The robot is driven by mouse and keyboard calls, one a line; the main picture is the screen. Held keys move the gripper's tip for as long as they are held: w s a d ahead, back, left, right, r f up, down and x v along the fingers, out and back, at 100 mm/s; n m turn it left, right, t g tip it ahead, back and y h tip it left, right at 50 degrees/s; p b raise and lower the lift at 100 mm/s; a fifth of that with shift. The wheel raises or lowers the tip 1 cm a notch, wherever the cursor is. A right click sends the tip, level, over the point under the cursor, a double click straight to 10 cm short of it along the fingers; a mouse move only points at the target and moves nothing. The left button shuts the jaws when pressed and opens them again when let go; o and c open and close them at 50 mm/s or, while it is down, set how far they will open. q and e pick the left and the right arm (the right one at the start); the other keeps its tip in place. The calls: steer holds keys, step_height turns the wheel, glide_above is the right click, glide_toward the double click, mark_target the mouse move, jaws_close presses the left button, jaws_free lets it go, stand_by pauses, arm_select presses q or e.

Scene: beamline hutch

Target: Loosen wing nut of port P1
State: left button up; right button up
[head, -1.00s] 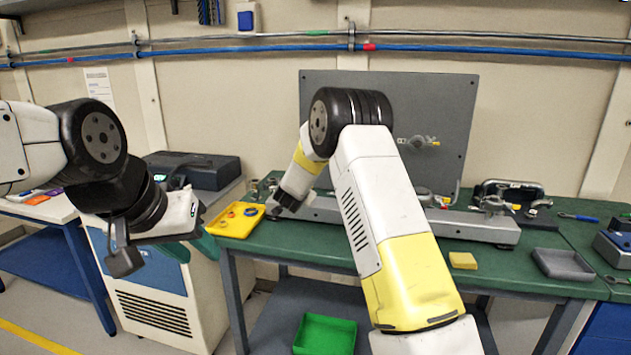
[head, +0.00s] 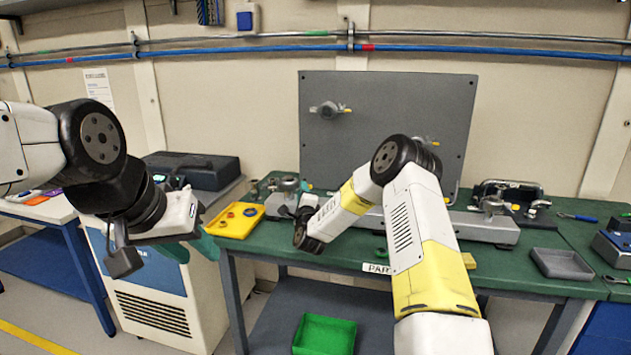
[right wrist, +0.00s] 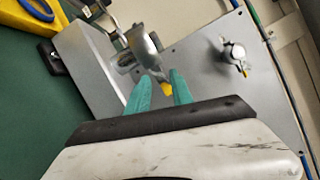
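In the right wrist view my right gripper (right wrist: 160,80) has two teal fingers standing apart. A metal clamp fitting (right wrist: 140,48) lies just beyond them, with a yellow-tipped part (right wrist: 167,89), perhaps its wing nut, showing between the fingertips. I cannot tell whether they touch. No P1 label is readable. My left gripper (head: 190,250) hangs at the left over the floor cabinet, teal fingers apart and empty.
A grey upright panel (head: 385,90) carries a port fitting (head: 328,110); another is partly behind my right arm. A yellow tray (head: 236,221) with rings sits left on the green bench. A grey tray (head: 562,264) lies right. A green bin (head: 325,335) is below.

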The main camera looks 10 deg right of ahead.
steer(key=s+f+m+t+h, duration=0.15)
steer(key=s+m, duration=0.25)
steer(key=s, duration=0.4)
steer(key=s+a+r+n+g+y, duration=0.1)
steer(key=s+r+n+g+y, duration=0.15)
steer(key=r+n, duration=0.4)
steer(key=s+a+r+n+g+y, duration=0.1)
steer(key=a+r+n+g+y, duration=0.15)
steer(key=r+n, duration=0.35)
steer(key=s+d+r+n+g, duration=0.2)
steer(key=s+d+n, duration=0.1)
steer(key=s, duration=0.5)
steer(key=s+d+r+n+g+h, duration=0.1)
steer(key=s+d+r+n+g, duration=0.1)
steer(key=s, duration=0.5)
steer(key=shift+s+d+r+n+g, duration=0.3)
steer(key=shift+d+n+g, duration=0.4)
steer(key=shift+n, duration=0.65)
steer(key=shift+d, duration=0.15)
